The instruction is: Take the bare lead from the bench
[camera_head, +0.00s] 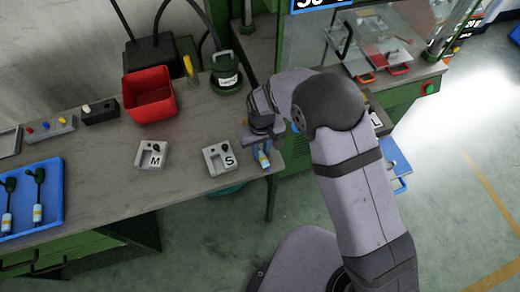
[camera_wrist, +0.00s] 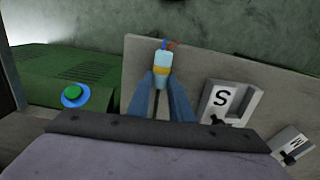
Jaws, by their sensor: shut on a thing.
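The bare lead (camera_head: 263,159) shows as a pale blue and cream body with a yellow band near the bench's right corner. In the wrist view the lead (camera_wrist: 162,68) stands between the two blue fingers, with small red and blue wire ends at its tip. My gripper (camera_wrist: 166,84) is shut on the lead. In the head view my gripper (camera_head: 258,146) is over the bench's right end, partly hidden by my wrist. I cannot tell whether the lead touches the bench.
Grey blocks marked S (camera_head: 221,159) and M (camera_head: 152,155) stand left of my gripper. A blue tray (camera_head: 52,219) with finished-looking leads lies far left. The bench's front middle is clear.

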